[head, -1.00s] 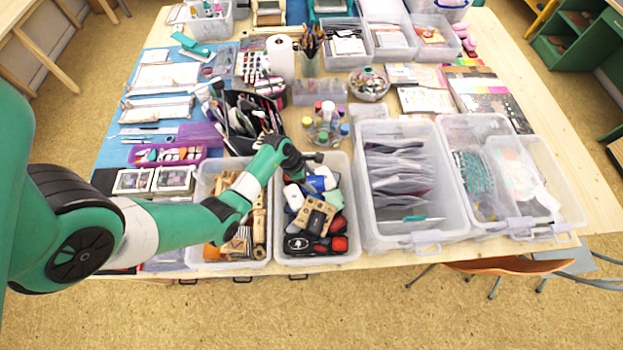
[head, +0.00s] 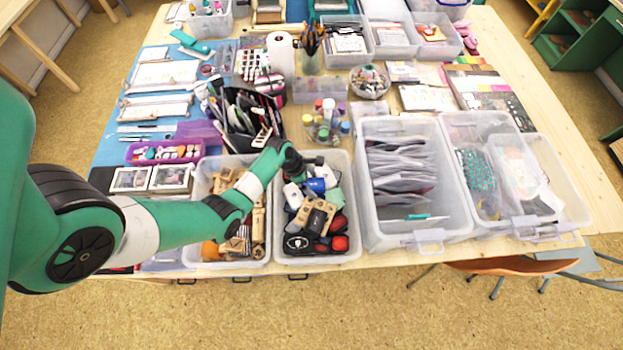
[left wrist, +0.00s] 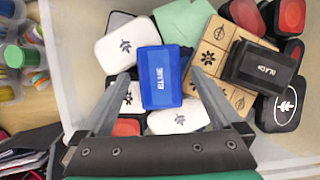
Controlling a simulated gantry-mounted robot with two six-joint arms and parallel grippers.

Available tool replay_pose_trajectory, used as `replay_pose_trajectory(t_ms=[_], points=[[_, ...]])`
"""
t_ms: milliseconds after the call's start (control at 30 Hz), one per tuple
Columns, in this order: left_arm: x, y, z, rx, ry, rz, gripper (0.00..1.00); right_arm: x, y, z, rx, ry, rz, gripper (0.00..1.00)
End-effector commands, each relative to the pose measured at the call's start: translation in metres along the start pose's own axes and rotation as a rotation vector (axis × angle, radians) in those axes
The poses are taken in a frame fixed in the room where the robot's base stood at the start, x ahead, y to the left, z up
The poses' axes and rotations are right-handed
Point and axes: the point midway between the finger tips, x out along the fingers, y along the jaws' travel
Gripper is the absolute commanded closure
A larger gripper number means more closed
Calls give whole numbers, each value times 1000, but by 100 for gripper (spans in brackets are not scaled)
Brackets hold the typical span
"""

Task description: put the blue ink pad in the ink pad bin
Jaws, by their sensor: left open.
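The blue ink pad (left wrist: 161,76) is a small blue block with lettering on top. It lies on the pile in the clear bin of ink pads (head: 318,262); it also shows in the head view (head: 315,185), just below my gripper. My left gripper (head: 304,163) is over the back of this bin, pointing down. In the left wrist view its two fingers (left wrist: 160,80) are apart, one on each side of the blue pad. I cannot tell whether they touch it. My right gripper is not in view.
The bin also holds white pads (left wrist: 127,38), a black pad (left wrist: 262,68), a wooden stamp block (left wrist: 215,50) and red-topped pads. A bin of wooden stamps (head: 258,258) stands to its left. A bin of packets (head: 380,245) stands to its right.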

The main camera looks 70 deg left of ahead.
Motion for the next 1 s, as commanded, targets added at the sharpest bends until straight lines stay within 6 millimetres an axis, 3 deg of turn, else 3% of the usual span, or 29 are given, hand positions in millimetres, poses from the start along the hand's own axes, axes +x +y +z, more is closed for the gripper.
replay_pose_trajectory(t_ms=[167, 600, 767, 1000], points=[[-13, 0, 2, 0, -1, 2, 1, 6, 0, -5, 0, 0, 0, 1], [-109, 1, 2, -1, -1, 3, 1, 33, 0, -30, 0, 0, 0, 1], [-122, 0, 1, -1, 0, 0, 1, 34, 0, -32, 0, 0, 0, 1], [-123, 0, 1, 0, 0, -1, 1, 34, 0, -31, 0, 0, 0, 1]])
